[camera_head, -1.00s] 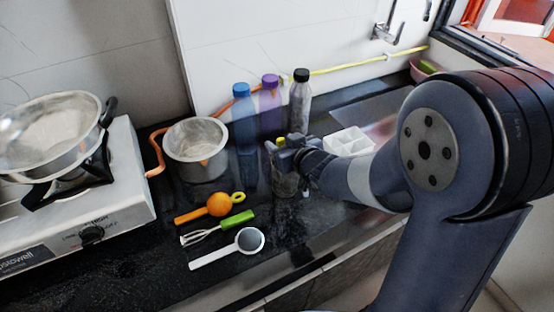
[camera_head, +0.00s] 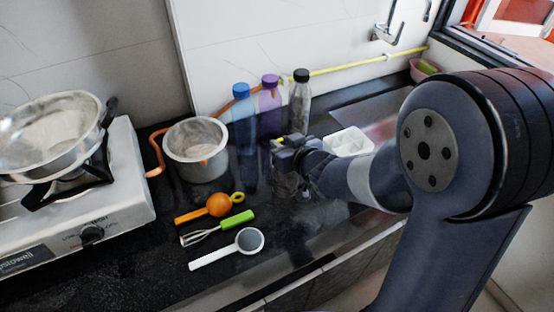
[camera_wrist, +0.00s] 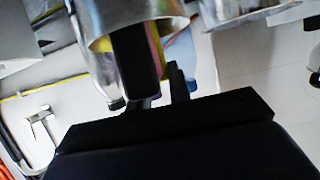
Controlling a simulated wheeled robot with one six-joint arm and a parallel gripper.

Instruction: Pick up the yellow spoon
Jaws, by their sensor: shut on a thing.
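My gripper (camera_head: 286,150) is low over the counter, at the mouth of a clear or shiny cup (camera_head: 284,184). A small piece of the yellow spoon (camera_head: 279,141) shows beside the fingers. In the wrist view, my gripper's dark fingers (camera_wrist: 158,70) reach to the cup's rim (camera_wrist: 112,38), with yellow spoon (camera_wrist: 165,27) showing between and behind them. The fingers are shut on the yellow spoon. Most of the spoon is hidden by the fingers and the cup.
A steel pot (camera_head: 196,150) stands left of the cup. Blue (camera_head: 243,118), purple (camera_head: 270,105) and clear (camera_head: 299,100) bottles stand behind. A white tray (camera_head: 348,142) is to the right. An orange tool (camera_head: 218,205), a green-handled whisk (camera_head: 236,219) and a white strainer (camera_head: 249,241) lie in front.

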